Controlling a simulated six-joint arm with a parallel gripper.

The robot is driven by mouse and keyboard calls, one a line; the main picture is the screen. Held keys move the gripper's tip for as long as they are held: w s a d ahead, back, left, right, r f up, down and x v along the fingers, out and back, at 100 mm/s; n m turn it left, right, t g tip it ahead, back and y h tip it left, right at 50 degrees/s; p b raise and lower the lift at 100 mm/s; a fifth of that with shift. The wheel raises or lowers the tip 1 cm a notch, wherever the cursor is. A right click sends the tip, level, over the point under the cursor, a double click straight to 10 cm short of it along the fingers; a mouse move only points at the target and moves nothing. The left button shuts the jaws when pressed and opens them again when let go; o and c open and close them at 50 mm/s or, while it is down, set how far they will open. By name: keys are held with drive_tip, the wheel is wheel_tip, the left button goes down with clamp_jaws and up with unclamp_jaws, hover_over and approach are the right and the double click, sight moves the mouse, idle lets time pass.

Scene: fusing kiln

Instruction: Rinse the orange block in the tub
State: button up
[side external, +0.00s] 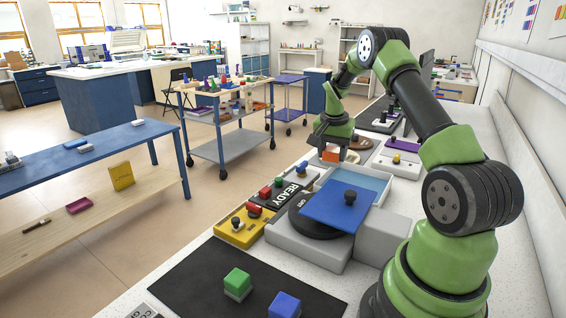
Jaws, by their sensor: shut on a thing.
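The orange block (329,155) is in the jaws of my gripper (331,152), with a pale part showing under it. My gripper points down and is shut on the block. The block is above or near the far left edge of a pale tub (376,184) with a light blue inside. At this angle I cannot tell whether the block is over the tub or beyond it, nor how high it is. A blue panel with a black knob (335,205) hides the near part of the tub.
The blue panel lies over a round black part on a grey unit (312,250). A yellow control box (240,228) and a READY sign (290,193) stand left. A green block (237,284) and a blue block (284,305) sit on a black mat (190,285) in front. A brown ring (361,143) lies behind.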

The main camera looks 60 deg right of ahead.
drive_tip(key=s+d+m, duration=0.3)
drive_tip(key=s+d, duration=0.2)
drive_tip(key=s, duration=0.1)
drive_tip(key=shift+w+a+f, duration=0.1)
drive_tip(key=shift+f, duration=2.3)
drive_tip(key=shift+w+a+f, duration=0.1)
drive_tip(key=shift+f, duration=2.25)
wheel_tip(320, 180, up, 8)
drive_tip(key=shift+f, duration=0.25)
